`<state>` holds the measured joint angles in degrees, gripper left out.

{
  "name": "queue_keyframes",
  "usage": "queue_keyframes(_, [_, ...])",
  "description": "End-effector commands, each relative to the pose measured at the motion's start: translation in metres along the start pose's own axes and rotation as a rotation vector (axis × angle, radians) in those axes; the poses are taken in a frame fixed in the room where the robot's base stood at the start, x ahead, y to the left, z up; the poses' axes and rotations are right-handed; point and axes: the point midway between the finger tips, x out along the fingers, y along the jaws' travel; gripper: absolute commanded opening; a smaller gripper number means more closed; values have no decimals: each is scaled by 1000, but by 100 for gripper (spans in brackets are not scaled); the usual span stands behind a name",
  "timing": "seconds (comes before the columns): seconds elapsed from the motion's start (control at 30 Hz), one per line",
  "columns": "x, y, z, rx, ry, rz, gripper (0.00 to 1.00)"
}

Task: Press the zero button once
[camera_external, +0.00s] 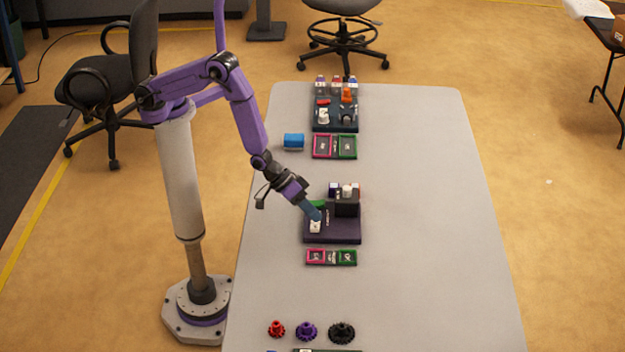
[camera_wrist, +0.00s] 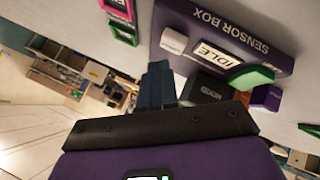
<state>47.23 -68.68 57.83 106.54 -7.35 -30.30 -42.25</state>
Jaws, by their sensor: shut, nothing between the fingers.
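The dark purple sensor box (camera_external: 345,230) stands on the table in the external view. In the wrist view its top (camera_wrist: 240,22) carries the words SENSOR BOX. A white label reading IDLE (camera_wrist: 217,54) lies on it, beside a small white rounded piece (camera_wrist: 174,41). No button marked zero can be read, so I cannot tell which part it is. My gripper (camera_external: 317,216) is shut and empty, its blue fingers pointing down at the box's left side, close to a white piece (camera_external: 315,227). In the wrist view the fingertips (camera_wrist: 158,66) appear just beside the box; contact cannot be told.
A green piece (camera_wrist: 252,78) and a dark block (camera_wrist: 207,87) are by the box. Pink and green trays (camera_external: 331,257) lie in front of it. Gears (camera_external: 306,331) lie at the front. The right of the table is clear.

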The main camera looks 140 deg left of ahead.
Motion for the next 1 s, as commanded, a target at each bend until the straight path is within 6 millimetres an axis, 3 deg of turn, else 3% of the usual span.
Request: queue_keyframes(1.0, [6,-4,5,0,0,0,0])
